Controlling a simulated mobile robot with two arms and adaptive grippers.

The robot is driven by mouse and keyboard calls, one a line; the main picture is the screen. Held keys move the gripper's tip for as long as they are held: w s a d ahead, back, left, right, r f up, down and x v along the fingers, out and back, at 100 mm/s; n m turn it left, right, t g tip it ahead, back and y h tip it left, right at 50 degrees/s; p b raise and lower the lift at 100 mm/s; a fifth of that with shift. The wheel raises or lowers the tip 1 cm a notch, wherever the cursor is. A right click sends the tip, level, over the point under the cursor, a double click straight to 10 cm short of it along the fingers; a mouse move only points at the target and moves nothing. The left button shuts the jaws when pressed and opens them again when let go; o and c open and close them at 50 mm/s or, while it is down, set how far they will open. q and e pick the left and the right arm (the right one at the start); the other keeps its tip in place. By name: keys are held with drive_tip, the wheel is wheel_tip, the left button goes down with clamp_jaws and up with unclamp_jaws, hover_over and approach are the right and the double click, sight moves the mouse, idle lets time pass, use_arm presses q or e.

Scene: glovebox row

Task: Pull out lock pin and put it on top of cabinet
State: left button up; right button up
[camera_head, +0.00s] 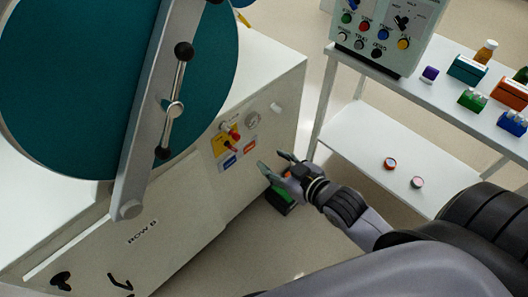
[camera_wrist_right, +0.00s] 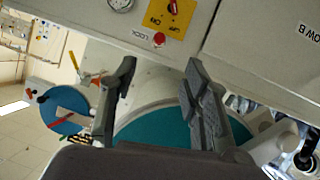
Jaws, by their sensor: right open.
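The lock pin has a red round head (camera_head: 226,128) on the front of the white cabinet (camera_head: 270,75), above a yellow plate with a red switch. In the right wrist view the red head (camera_wrist_right: 159,39) sits beside the LOCK label, just beyond the gap between the fingertips. My right gripper (camera_head: 273,161) is open and empty, below and right of the pin in the head view. Its spread fingers also show in the wrist view (camera_wrist_right: 160,65). The cabinet top is bare near its far right corner. My left gripper is not in view.
A large teal round door (camera_head: 60,80) with a grey bar and handle (camera_head: 174,108) stands left of the pin. A gauge (camera_head: 252,120) is beside the yellow plate (camera_head: 219,145). A white shelf cart (camera_head: 440,105) with a control box and small items stands right.

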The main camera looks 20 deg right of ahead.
approach(238, 138)
drive_tip(key=x, duration=0.8)
drive_tip(key=shift+w+a, duration=0.15)
drive_tip(key=shift+w, duration=0.25)
drive_tip(key=shift+c, duration=0.6)
clamp_jaws()
